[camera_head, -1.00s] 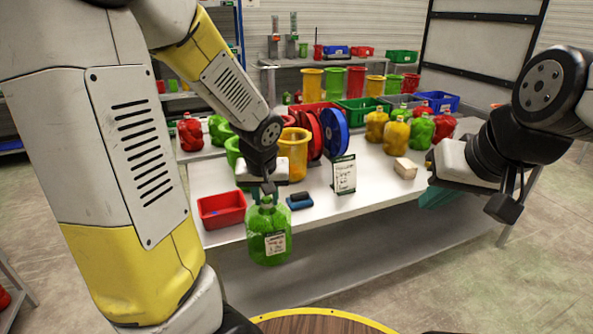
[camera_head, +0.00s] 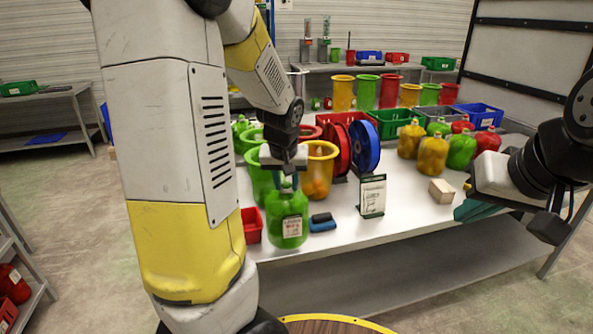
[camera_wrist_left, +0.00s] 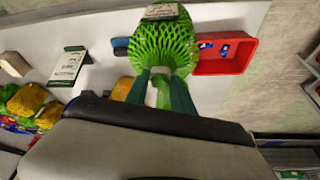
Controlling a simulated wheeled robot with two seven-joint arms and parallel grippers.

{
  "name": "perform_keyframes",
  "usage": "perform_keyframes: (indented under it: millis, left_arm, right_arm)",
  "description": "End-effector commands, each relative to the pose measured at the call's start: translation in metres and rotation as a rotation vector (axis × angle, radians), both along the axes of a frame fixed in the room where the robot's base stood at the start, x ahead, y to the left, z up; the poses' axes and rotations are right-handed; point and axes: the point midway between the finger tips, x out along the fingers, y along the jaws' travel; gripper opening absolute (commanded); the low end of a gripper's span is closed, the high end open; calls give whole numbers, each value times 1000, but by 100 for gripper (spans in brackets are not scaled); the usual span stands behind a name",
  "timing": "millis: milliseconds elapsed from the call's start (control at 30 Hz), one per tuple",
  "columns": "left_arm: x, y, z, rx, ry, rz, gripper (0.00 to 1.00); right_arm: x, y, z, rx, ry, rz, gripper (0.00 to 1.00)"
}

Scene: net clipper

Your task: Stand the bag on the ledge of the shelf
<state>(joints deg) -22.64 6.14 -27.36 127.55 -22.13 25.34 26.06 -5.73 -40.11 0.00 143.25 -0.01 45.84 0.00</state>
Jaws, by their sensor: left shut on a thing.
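The bag is a green net bag (camera_head: 287,217) with a white label, hanging upright at the front edge of the white table in the head view. My left gripper (camera_head: 287,183) is shut on its top. In the left wrist view the bag's green mesh (camera_wrist_left: 163,45) shows beyond the two dark green fingers of my left gripper (camera_wrist_left: 163,80). My right gripper (camera_head: 548,212) is at the right, in front of the table; its fingers are hard to make out. Shelves show at the left, a grey one (camera_head: 45,93) at the back and one at the lower left edge (camera_head: 25,300). I cannot tell which has the ledge.
The white table (camera_head: 400,228) holds a red tray (camera_head: 252,226), a blue tool (camera_head: 322,222), a sign (camera_head: 372,196), a wooden block (camera_head: 441,191), yellow and green tubs, spools and several filled bags. The floor at the left (camera_head: 85,200) is clear.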

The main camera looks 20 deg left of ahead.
Motion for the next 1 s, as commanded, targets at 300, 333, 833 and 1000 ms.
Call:
perform_keyframes:
  millis: [300,333,833,1000]
  left_arm:
    - [67,43,0,2,-3,5,0]
    - [72,45,0,1,-2,4,0]
    - [98,60,-4,-1,-1,0,0]
    - [97,60,-21,0,0,-1,0]
  right_arm:
    - [0,0,0,0,0,0,0]
    - [0,0,0,0,0,0,0]
    - [0,0,0,0,0,0,0]
    - [0,0,0,0,0,0,0]
